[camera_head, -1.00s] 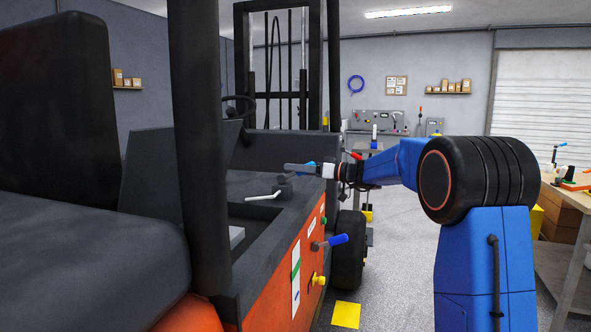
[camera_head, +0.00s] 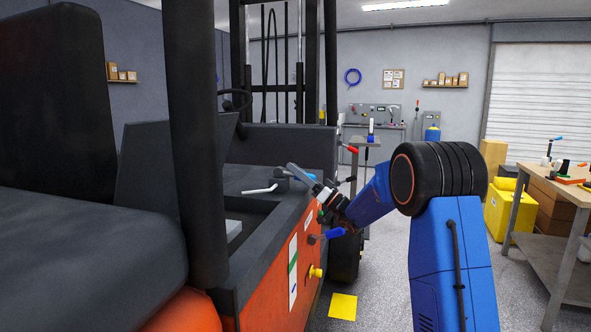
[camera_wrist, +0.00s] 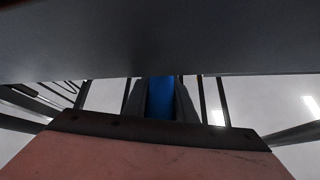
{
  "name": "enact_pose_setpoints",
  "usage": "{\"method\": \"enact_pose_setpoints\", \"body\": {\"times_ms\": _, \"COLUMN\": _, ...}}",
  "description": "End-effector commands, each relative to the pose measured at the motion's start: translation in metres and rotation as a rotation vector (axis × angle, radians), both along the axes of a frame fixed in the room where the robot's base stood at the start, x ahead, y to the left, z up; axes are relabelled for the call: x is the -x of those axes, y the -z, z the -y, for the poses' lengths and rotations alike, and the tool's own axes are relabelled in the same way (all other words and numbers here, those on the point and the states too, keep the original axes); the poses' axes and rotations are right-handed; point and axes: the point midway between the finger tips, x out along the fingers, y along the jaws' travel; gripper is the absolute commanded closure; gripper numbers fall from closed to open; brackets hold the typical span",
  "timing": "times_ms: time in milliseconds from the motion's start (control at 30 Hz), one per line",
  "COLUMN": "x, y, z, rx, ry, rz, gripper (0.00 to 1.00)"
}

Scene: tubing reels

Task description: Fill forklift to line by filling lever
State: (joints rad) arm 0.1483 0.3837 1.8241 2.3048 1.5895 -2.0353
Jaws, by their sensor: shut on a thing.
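The forklift (camera_head: 262,280) fills the left half of the head view, with an orange side and dark top. My gripper (camera_head: 300,174) is just above its top edge, tilted, and shut on a slim blue piece, probably a lever handle. The wrist view shows this blue piece (camera_wrist: 160,98) between my dark fingers; its ends are hidden. A dark pivot (camera_head: 281,172) is beside the fingertips.
A white lever (camera_head: 260,189) lies on the forklift's top. A yellow knob (camera_head: 315,271) is low on its side. A yellow square (camera_head: 343,306) marks the floor. A workbench (camera_head: 545,195) and a yellow bin (camera_head: 502,212) stand at right. Floor between is clear.

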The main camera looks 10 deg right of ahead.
Motion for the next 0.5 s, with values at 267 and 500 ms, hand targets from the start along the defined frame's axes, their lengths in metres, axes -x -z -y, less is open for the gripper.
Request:
{"method": "enact_pose_setpoints", "body": {"times_ms": 267, "x": -0.0001, "y": 0.0049, "z": 0.0010, "rx": -0.057, "ry": 0.000, "rz": 0.029, "gripper": 1.00}}
{"method": "enact_pose_setpoints", "body": {"times_ms": 500, "x": 0.0000, "y": 0.0051, "z": 0.0014, "rx": -0.062, "ry": 0.001, "rz": 0.032, "gripper": 1.00}}
